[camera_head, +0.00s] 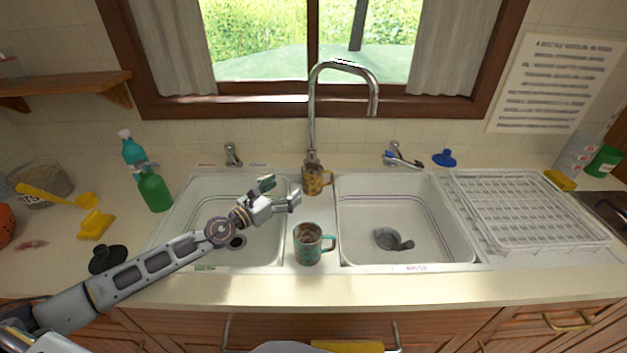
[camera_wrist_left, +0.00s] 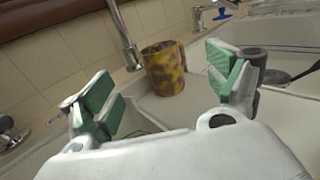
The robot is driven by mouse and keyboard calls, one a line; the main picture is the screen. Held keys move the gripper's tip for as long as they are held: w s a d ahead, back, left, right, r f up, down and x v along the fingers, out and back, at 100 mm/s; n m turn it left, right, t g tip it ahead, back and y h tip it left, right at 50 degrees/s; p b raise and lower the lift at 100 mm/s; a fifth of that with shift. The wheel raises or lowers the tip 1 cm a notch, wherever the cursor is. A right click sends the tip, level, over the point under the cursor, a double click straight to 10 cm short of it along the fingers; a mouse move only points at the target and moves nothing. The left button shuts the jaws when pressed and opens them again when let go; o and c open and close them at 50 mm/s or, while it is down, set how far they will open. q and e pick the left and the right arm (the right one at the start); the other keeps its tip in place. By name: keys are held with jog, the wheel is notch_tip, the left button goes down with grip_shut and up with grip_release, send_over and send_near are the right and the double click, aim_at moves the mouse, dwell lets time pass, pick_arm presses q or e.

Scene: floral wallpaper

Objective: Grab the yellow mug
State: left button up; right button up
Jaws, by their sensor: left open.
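The yellow mug (camera_head: 313,181) is mottled yellow and brown and stands upright on the divider between the two sinks, just in front of the faucet, its handle to the right. It also shows in the left wrist view (camera_wrist_left: 164,70), between and beyond the open fingers. My left gripper (camera_head: 282,190) reaches in from the left over the left sink, just left of the mug. It is open and empty, with green finger pads, and its fingers (camera_wrist_left: 165,92) are apart from the mug. My right gripper is not in view.
A teal and brown mug (camera_head: 308,244) stands nearer on the divider, close to my left gripper. The tall faucet (camera_head: 313,115) rises behind the yellow mug. A white dish rack (camera_head: 530,207) lies right of the right sink (camera_head: 405,252). Green bottles (camera_head: 154,189) stand at the left.

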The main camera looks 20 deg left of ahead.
aim_at(306, 174)
pick_arm(q)
jog(key=shift+f, duration=0.15)
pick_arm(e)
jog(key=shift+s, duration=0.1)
pick_arm(q)
jog(key=shift+w, duration=0.15)
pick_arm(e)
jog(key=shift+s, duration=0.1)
pick_arm(q)
jog(key=shift+p+x, duration=0.75)
jog(key=shift+x, duration=2.1)
jog(key=shift+w+d+p, duration=0.3)
jog(key=shift+w+p, duration=0.05)
jog(key=shift+w, duration=0.25)
jog(key=shift+w+d, duration=0.25)
jog(key=shift+w, duration=0.2)
jog(key=shift+w+d, duration=0.1)
jog(key=shift+w, duration=0.05)
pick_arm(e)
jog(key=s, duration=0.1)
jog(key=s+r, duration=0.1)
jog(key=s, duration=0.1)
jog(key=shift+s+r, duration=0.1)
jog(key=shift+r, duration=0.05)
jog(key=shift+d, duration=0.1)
